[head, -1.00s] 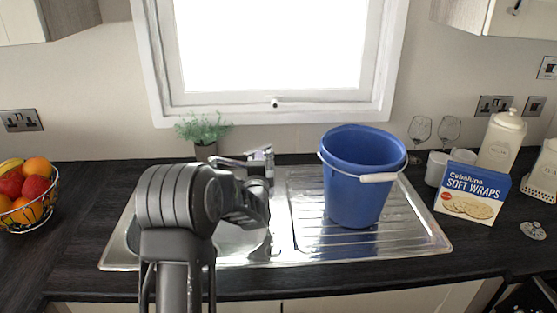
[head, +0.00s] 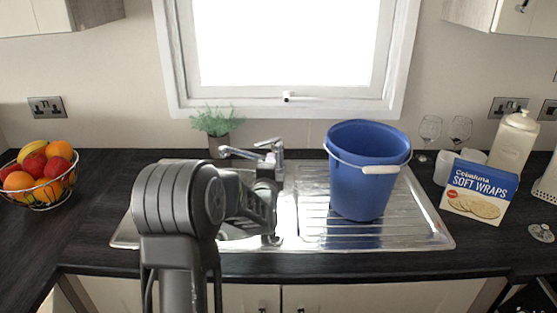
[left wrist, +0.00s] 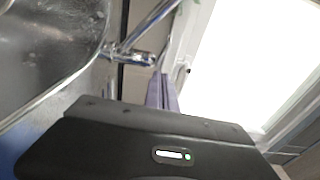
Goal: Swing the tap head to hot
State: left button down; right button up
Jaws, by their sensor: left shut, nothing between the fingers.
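The chrome tap (head: 274,158) stands at the back of the steel sink, its spout (head: 238,153) reaching left over the bowl. In the left wrist view the tap (left wrist: 135,60) shows above the fingers. My left gripper (head: 268,190) is in front of the tap in the head view, over the sink. Its fingers (left wrist: 162,92) are shut and empty in the left wrist view, close to the tap; I cannot tell whether they touch. My left arm hides much of the sink bowl. My right gripper is not in view.
A blue bucket (head: 365,180) stands on the drainer (head: 425,232) right of the tap. A potted plant (head: 217,125) is behind the tap to the left. A fruit bowl (head: 40,180) is at far left, a wraps box (head: 479,190) at right. The window is behind.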

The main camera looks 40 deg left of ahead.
pick_arm(q)
jog(key=s, duration=0.5)
jog(key=shift+s+d+f+b, duration=0.1)
jog(key=shift+s+d+b, duration=0.05)
jog(key=shift+s+b, duration=0.25)
